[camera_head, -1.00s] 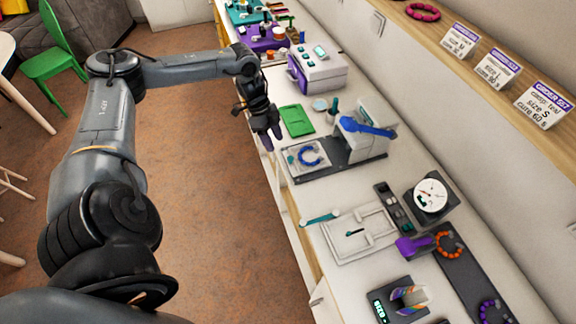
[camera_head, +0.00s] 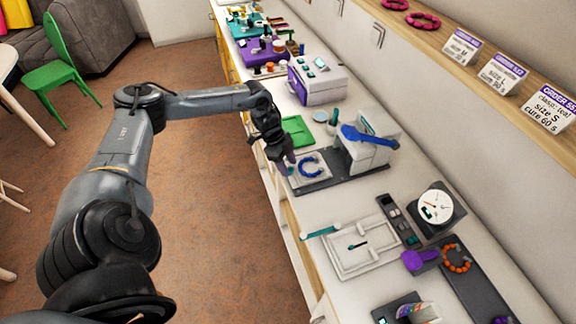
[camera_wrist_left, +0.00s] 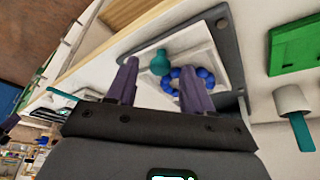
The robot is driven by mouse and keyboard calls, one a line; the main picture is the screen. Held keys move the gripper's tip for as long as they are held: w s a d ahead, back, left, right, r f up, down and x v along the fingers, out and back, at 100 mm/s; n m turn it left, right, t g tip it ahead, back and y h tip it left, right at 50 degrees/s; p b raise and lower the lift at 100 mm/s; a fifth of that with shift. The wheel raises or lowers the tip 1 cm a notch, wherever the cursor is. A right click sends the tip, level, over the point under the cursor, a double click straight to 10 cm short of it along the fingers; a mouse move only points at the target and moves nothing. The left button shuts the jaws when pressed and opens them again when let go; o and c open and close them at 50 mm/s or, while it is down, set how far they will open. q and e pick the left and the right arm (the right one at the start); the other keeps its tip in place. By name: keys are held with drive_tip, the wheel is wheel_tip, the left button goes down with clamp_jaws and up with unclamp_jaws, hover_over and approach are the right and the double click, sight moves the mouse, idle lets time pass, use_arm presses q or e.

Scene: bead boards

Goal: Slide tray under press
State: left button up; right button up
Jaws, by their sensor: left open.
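The pale square tray (camera_head: 319,179) lies on the dark base plate (camera_head: 345,182) of the press, on its near, left part. A blue bead bracelet (camera_head: 311,166) lies on it, and a teal knob (camera_wrist_left: 160,62) stands at its edge in the left wrist view. The press (camera_head: 368,152) is white with a blue lever (camera_head: 370,137), and stands to the right of the tray, apart from it. My left gripper (camera_head: 288,163) is at the tray's left edge. In the left wrist view its two purple-grey fingers (camera_wrist_left: 158,84) are apart, with the knob just beyond and between them. My right gripper is not seen.
A green mat (camera_head: 297,130) and a white-and-purple machine (camera_head: 318,82) are farther back on the counter. A white board (camera_head: 360,245), a dial (camera_head: 436,206) and a purple tool (camera_head: 420,260) are nearer. The counter's front edge runs beneath my left arm.

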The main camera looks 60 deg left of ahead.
use_arm(q)
drive_tip(key=shift+w+d+f, duration=0.1)
drive_tip(key=shift+f, duration=0.25)
clamp_jaws()
